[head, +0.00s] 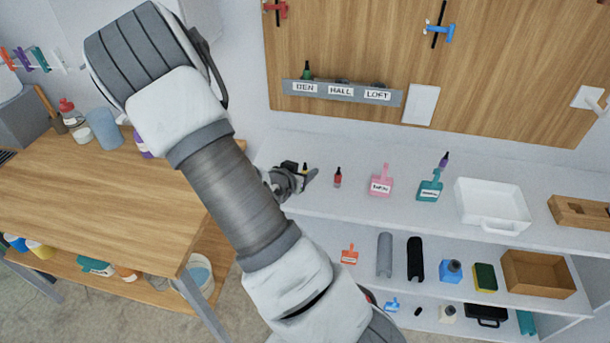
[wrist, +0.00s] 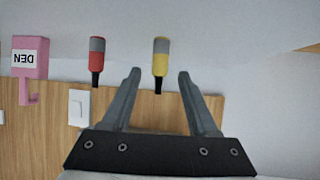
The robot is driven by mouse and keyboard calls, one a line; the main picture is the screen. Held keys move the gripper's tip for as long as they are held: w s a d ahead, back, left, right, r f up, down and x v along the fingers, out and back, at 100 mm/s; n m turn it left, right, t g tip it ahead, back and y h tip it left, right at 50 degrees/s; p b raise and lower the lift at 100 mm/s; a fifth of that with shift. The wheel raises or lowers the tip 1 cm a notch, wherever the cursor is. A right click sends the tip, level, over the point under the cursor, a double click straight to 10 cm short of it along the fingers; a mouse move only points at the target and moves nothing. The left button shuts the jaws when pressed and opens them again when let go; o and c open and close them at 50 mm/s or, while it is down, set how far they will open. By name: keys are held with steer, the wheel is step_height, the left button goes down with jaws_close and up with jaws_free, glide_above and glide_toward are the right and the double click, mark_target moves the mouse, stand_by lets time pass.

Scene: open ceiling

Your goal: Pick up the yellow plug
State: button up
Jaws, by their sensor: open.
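The yellow plug (wrist: 161,57) has a grey band and a thin black tip. The wrist view appears upside down, with the tip pointing down in the picture. My gripper (wrist: 160,74) is open and empty, its two fingers on either side of the plug's line. The plug appears in the gap near the fingertips, with space visible on both sides. In the head view the yellow plug (head: 305,168) is a small patch on the white shelf top, mostly hidden by my gripper (head: 311,178).
A red plug (wrist: 97,58) stands beside the yellow one, also in the head view (head: 338,178). Beyond it are a pink tag (head: 381,184), a teal tag (head: 430,187) and a white tray (head: 490,206). A wooden board with a labelled rail (head: 342,94) rises behind.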

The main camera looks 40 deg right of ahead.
steer(key=shift+f+x, duration=0.2)
steer(key=shift+x, duration=2.45)
steer(key=shift+s+a, duration=0.1)
steer(key=shift+s, duration=0.05)
jaws_close()
